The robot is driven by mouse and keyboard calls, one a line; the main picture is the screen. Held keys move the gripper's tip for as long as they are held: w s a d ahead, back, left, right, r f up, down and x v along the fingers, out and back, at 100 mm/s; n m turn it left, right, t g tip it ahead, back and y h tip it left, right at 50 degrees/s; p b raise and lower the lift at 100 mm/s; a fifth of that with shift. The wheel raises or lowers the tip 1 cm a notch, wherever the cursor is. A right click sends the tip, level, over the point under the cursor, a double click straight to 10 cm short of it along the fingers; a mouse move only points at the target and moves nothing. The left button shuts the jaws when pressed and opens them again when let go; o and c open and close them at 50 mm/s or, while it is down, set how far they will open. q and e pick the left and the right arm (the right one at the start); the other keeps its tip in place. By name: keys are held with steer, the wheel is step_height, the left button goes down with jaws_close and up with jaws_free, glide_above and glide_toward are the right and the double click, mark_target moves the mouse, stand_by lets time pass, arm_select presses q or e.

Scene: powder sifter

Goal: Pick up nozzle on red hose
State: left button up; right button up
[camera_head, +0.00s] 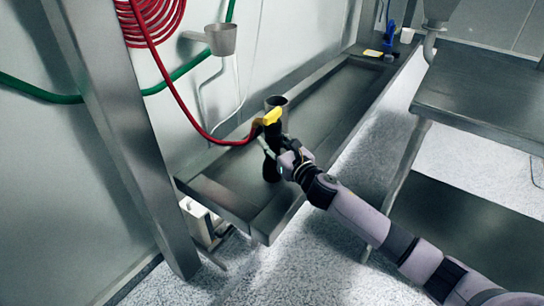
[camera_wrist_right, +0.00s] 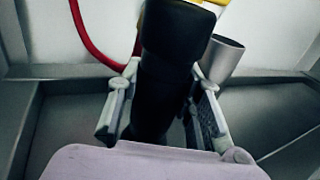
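The nozzle is black with a yellow part (camera_head: 272,117) at its top, where the red hose (camera_head: 185,105) joins it. It stands roughly upright over the near end of the long metal tray, its dark lower end (camera_head: 271,168) reaching down. My right gripper (camera_head: 272,148) is at the nozzle's middle. In the right wrist view, the black nozzle body (camera_wrist_right: 163,75) lies between the two fingers of my right gripper (camera_wrist_right: 163,72), which close in on both its sides. The fingertip contact is partly hidden. My left gripper is not in view.
The coiled red hose and a green hose (camera_head: 40,92) hang at left. A steel post (camera_head: 118,130) stands left, a steel table (camera_head: 490,90) right. A blue item (camera_head: 389,35) is at the tray's far end.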

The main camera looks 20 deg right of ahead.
jaws_close()
stand_by(0.4)
steer(key=shift+r, duration=0.1)
